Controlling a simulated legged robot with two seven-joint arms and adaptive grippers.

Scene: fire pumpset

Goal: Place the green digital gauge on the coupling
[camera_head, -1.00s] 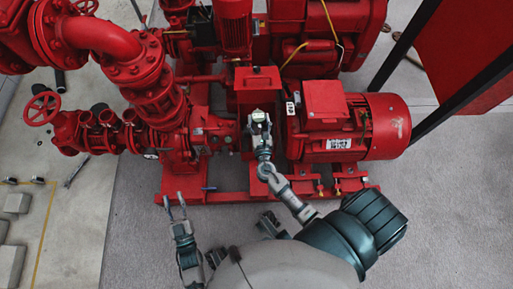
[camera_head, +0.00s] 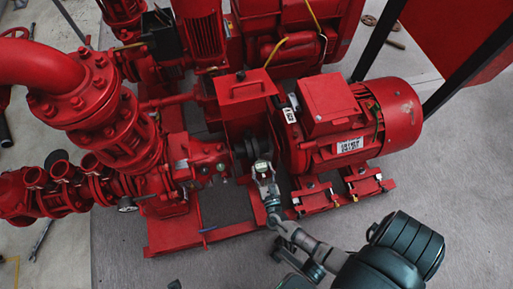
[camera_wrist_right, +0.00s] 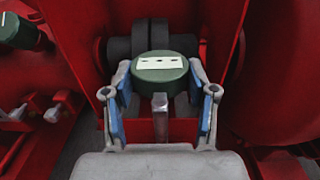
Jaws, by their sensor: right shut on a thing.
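The green digital gauge (camera_wrist_right: 160,68) is a short round green body with a pale display face, seen in the right wrist view. My right gripper (camera_wrist_right: 160,95) is shut on it, with one blue-padded finger on each side. In the head view the gauge (camera_head: 261,168) shows small at the tip of my right gripper (camera_head: 262,176). The dark coupling (camera_wrist_right: 150,38) shows just behind the gauge, between red walls. It also shows in the head view (camera_head: 240,150), beside the gripper, partly hidden under the red guard. Whether gauge and coupling touch, I cannot tell. My left gripper is not in view.
The red motor (camera_head: 400,115) stands right of the coupling, and the red pump and pipes (camera_head: 120,130) stand left. A red guard box (camera_head: 245,100) stands over the coupling. The red base frame (camera_head: 215,232) runs below. Grey floor in front is clear.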

